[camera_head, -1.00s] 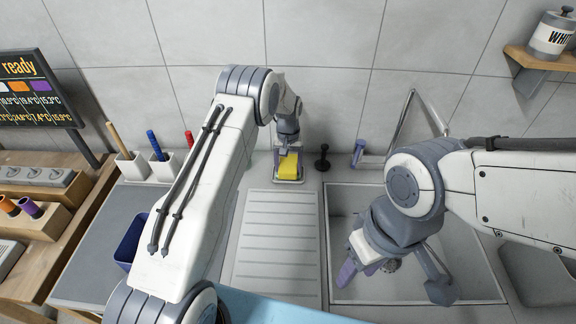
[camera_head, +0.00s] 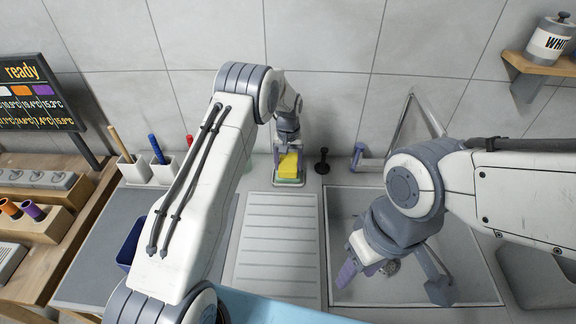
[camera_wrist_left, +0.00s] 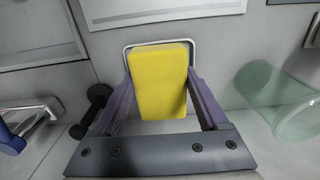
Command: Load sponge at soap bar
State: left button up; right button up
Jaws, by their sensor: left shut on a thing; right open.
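A yellow sponge (camera_head: 288,165) is between the purple fingers of my left gripper (camera_head: 288,152), at the back of the counter near the wall. In the left wrist view the sponge (camera_wrist_left: 160,82) fills the space between both fingers, and my left gripper is shut on it. A pale greenish-grey, dish-like piece (camera_head: 288,183) shows below the sponge; I cannot tell whether they touch. A light rim (camera_wrist_left: 160,42) shows behind the sponge in the wrist view. I cannot make out a soap bar for certain. My right gripper (camera_head: 366,266) is open over the sink.
A ribbed drainboard (camera_head: 276,245) lies in front of the sponge. The sink (camera_head: 455,285) is to its right. A dark knob-topped post (camera_head: 322,160) stands close by on the right. A translucent green cup (camera_wrist_left: 275,100) is beside my left gripper. A blue bin (camera_head: 130,243) is at left.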

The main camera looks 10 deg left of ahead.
aim_at(287, 165)
pick_arm(q)
jog(key=shift+r+p, duration=1.25)
jog(key=shift+r, duration=1.1)
jog(key=shift+s+f+b, duration=0.3)
jog(key=shift+s+f, duration=0.05)
jog(key=shift+s, duration=0.05)
jog(key=shift+m, duration=0.5)
jog(key=s+f+b, duration=0.1)
jog(key=s, duration=0.2)
jog(key=s+f+b, duration=0.1)
jog(key=s+f, duration=0.1)
jog(key=s, duration=0.2)
jog(key=s+a+f+b, duration=0.1)
jog(key=s, duration=0.2)
jog(key=shift+s+a+f, duration=0.1)
jog(key=shift+s+f, duration=0.05)
jog(key=shift+f, duration=0.15)
jog(key=shift+m, duration=0.5)
jog(key=s+b, duration=0.1)
jog(key=s, duration=0.2)
jog(key=s+f, duration=0.1)
jog(key=s, duration=0.3)
jog(key=s+f+b, duration=0.1)
jog(key=s, duration=0.2)
jog(key=shift+s+a+b, duration=0.3)
